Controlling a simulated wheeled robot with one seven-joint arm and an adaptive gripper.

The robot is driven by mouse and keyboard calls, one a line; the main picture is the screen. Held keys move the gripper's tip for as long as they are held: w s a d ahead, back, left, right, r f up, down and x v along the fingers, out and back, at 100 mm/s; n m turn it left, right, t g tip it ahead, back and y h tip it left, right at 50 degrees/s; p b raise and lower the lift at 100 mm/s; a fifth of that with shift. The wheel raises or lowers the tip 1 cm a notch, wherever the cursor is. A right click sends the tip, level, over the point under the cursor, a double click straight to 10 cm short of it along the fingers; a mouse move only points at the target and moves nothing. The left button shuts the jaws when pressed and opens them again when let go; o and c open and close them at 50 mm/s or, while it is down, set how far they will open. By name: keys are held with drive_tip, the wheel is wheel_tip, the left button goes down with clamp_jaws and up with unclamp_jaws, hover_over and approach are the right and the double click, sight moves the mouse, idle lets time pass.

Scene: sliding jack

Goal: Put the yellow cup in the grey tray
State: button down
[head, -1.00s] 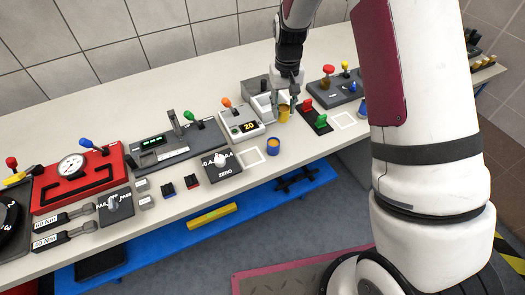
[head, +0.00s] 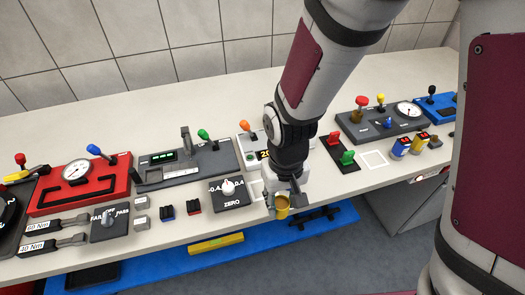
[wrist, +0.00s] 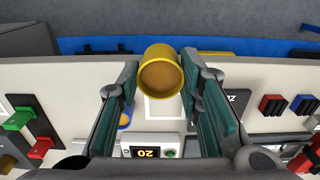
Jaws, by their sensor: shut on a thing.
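My gripper (head: 284,192) is shut on the yellow cup (head: 282,208). In the head view the cup hangs by the front edge of the bench. In the wrist view the cup (wrist: 160,75) sits between the fingertips, its open mouth toward the camera and a tan inside showing. I cannot make out a grey tray for certain in the current views; my arm covers part of the bench.
A blue cup (wrist: 124,121) shows partly behind a finger in the wrist view. A device with an orange lever (head: 244,138), a ZERO knob box (head: 230,191) and red and green levers (head: 340,150) stand nearby. Bare bench (head: 150,115) lies behind the devices.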

drive_tip(key=w+a, duration=0.1)
drive_tip(key=w, duration=0.2)
drive_tip(key=w+a, duration=0.1)
drive_tip(key=w, duration=0.2)
drive_tip(key=w+a+f, duration=0.1)
drive_tip(key=w+a, duration=0.1)
drive_tip(key=w, duration=0.2)
drive_tip(key=shift+w+f+p, duration=0.1)
drive_tip(key=shift+f+p, duration=0.25)
drive_tip(key=shift+f, duration=1.35)
drive_tip(key=shift+f, duration=0.1)
drive_tip(key=c, duration=1.1)
unclamp_jaws()
